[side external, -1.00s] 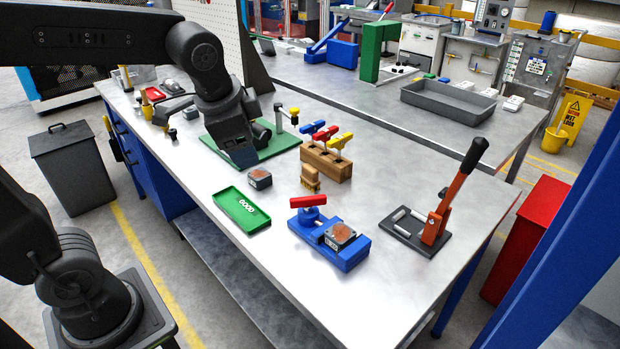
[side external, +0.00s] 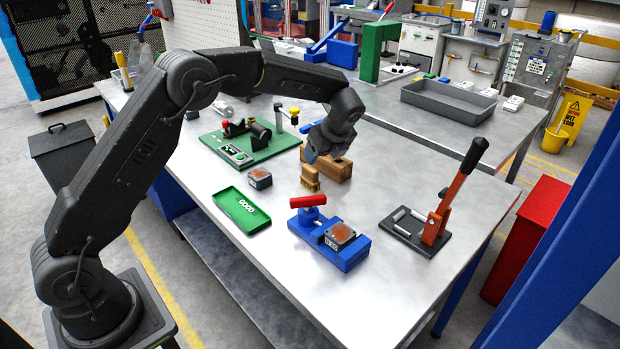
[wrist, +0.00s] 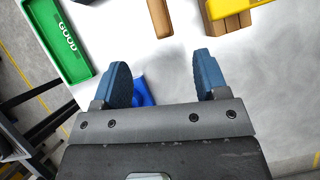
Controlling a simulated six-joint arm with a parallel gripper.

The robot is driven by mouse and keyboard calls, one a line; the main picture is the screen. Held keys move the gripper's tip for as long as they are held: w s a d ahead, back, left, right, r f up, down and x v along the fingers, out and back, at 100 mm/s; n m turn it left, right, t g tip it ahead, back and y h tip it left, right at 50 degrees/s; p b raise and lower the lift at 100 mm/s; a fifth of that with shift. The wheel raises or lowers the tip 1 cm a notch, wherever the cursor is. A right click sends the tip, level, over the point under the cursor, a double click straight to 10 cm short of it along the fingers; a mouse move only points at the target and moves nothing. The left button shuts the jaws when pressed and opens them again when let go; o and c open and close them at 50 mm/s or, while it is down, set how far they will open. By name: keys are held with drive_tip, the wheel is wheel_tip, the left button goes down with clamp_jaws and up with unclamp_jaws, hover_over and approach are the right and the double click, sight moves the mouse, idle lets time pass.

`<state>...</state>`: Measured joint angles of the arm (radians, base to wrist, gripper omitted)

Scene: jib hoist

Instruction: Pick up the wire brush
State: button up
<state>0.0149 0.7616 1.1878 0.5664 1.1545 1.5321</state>
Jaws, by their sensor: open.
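The wire brush (side external: 310,178) shows as a small tan wooden piece standing on the bench in front of the wooden block, in the side view. In the wrist view, its tan wood (wrist: 160,18) is at the top edge, partly cut off; bristles cannot be made out. My gripper (side external: 311,156) is above and just behind the brush in the side view. In the wrist view, my gripper's blue fingers (wrist: 163,72) are spread apart and empty, with the brush beyond the fingertips.
The wooden block (side external: 338,168) stands close behind the brush, partly hidden by my wrist. A blue fixture (side external: 330,242) with a red handle is in front. A metal block (side external: 260,179) and green tray (side external: 241,211) lie left. A lever press (side external: 430,225) stands right.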

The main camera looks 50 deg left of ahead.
sight(310, 170)
drive_tip(key=x, duration=1.2)
drive_tip(key=shift+a+f, duration=0.2)
drive_tip(key=shift+f, duration=0.05)
drive_tip(key=c, duration=1.1)
drive_tip(key=shift+s, duration=0.1)
drive_tip(key=shift+s+r, duration=0.3)
drive_tip(key=shift+r, duration=0.1)
drive_tip(key=s+r, duration=0.2)
drive_tip(key=s, duration=0.2)
drive_tip(key=s+r, duration=0.2)
drive_tip(key=s, duration=0.3)
drive_tip(key=s+r, duration=0.3)
drive_tip(key=s, duration=0.1)
drive_tip(key=shift+s+r, duration=0.1)
drive_tip(key=shift+s, duration=0.1)
